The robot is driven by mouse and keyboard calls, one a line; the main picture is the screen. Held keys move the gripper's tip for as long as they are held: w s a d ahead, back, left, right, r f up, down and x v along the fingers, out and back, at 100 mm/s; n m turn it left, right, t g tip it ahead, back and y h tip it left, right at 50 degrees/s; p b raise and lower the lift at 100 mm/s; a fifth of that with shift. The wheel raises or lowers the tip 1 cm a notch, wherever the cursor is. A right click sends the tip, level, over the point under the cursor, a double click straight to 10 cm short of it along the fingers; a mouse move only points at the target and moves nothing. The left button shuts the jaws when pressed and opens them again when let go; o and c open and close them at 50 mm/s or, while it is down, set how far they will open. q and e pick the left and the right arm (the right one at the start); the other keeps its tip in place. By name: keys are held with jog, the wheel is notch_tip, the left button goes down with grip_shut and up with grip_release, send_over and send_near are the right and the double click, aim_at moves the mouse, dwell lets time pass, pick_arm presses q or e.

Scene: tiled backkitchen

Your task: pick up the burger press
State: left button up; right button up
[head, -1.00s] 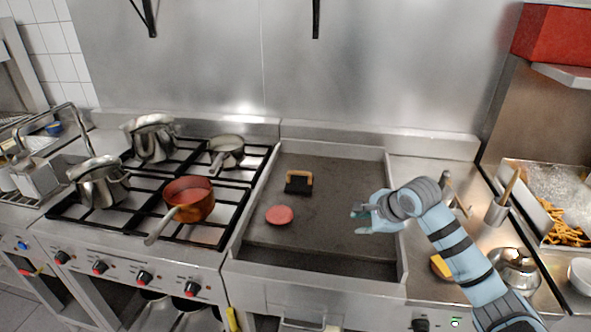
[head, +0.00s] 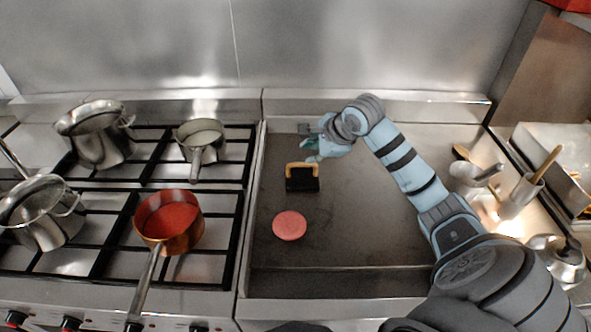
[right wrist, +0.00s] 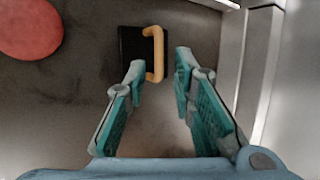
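The burger press (head: 302,184) is a black block with a yellow-orange handle. It rests on the flat griddle (head: 380,225), behind a round pink-red patty (head: 289,225). My right gripper (head: 309,148) is just behind the press in the head view, above the griddle. In the right wrist view the press (right wrist: 130,50) lies just beyond the fingertips, and its handle (right wrist: 156,55) shows in line with the gap between them. The right gripper (right wrist: 160,68) is open and empty there. My left gripper is not in view.
The patty also shows in the right wrist view (right wrist: 30,25), left of the press. A stove with several pots, including a copper pan (head: 170,222), stands left of the griddle. Metal containers (head: 475,182) and a kettle (head: 556,262) stand to the right. A raised metal rim borders the griddle.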

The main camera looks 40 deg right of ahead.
send_near(303, 164)
jog(key=x, duration=0.3)
jog(key=b+x, duration=0.2)
jog(key=x, duration=0.5)
jog(key=shift+f, duration=0.1)
jog(key=shift+w+f, duration=0.15)
jog(key=shift+f, duration=0.15)
grip_shut()
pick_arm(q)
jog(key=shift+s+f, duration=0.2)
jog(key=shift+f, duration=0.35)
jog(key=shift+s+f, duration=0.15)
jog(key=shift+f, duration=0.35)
pick_arm(e)
jog(key=shift+w+r, duration=0.1)
jog(key=shift+r, duration=0.05)
